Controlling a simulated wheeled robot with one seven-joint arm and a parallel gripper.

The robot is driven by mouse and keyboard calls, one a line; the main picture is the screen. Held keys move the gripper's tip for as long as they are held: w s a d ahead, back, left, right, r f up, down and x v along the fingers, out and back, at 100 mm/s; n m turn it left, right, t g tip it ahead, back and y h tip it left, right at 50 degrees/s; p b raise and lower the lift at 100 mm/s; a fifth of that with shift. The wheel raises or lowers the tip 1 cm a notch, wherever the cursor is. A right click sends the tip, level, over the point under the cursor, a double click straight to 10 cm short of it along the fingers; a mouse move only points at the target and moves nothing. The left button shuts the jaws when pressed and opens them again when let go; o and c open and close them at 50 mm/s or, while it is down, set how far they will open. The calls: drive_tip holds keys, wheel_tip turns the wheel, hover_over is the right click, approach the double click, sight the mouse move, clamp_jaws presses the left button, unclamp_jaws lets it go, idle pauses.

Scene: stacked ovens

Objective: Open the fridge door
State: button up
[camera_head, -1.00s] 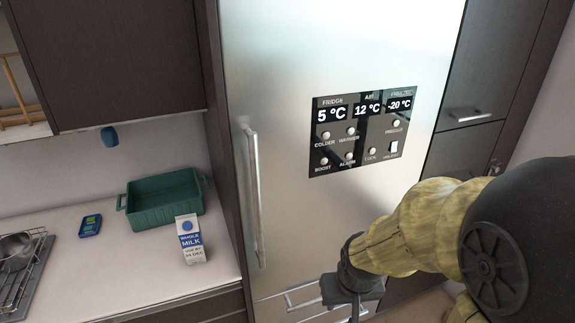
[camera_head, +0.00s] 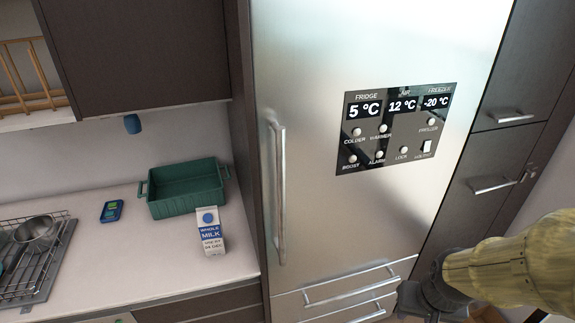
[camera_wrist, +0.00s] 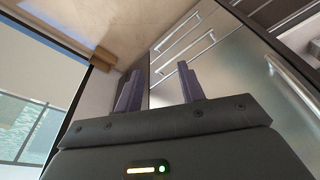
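The fridge door (camera_head: 340,220) is a tall brushed-steel panel and is closed. Its long vertical handle (camera_head: 278,195) is on the left side of the door in the head view. What looks like the same handle (camera_wrist: 292,80) shows at the right in the wrist view. My gripper (camera_wrist: 160,88) is open and empty, with its two dark fingers apart. In the head view it is low at the right, below the door's display panel and partly cut off by the bottom edge. It is well apart from the handle.
Steel drawers (camera_head: 345,285) with bar handles lie below the door. Dark cabinets (camera_head: 480,190) with handles stand to the right. On the left counter (camera_head: 140,255) are a green crate (camera_head: 187,205), a milk carton (camera_head: 210,232), a blue phone-like item (camera_head: 111,211) and a metal pot (camera_head: 37,233).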

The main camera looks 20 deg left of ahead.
sight(283, 169)
drive_tip(key=w+a+r+n+t+y+b, duration=0.3)
drive_tip(key=w+a+r+t+b, duration=0.2)
drive_tip(key=w+a+t+b, duration=0.6)
drive_tip(key=s+a+r+n+y+b, duration=0.3)
drive_tip(key=a+r+n+y+b, duration=0.1)
drive_tip(key=a+r+y, duration=0.5)
drive_tip(key=shift+s+a+r+n+b, duration=0.3)
drive_tip(key=shift+a+r+n+b, duration=0.1)
drive_tip(key=shift+a+r+n, duration=0.45)
drive_tip(key=p+x, duration=0.2)
drive_tip(key=x, duration=1.5)
drive_tip(key=shift+w+a+f, duration=0.1)
drive_tip(key=shift+a, duration=0.2)
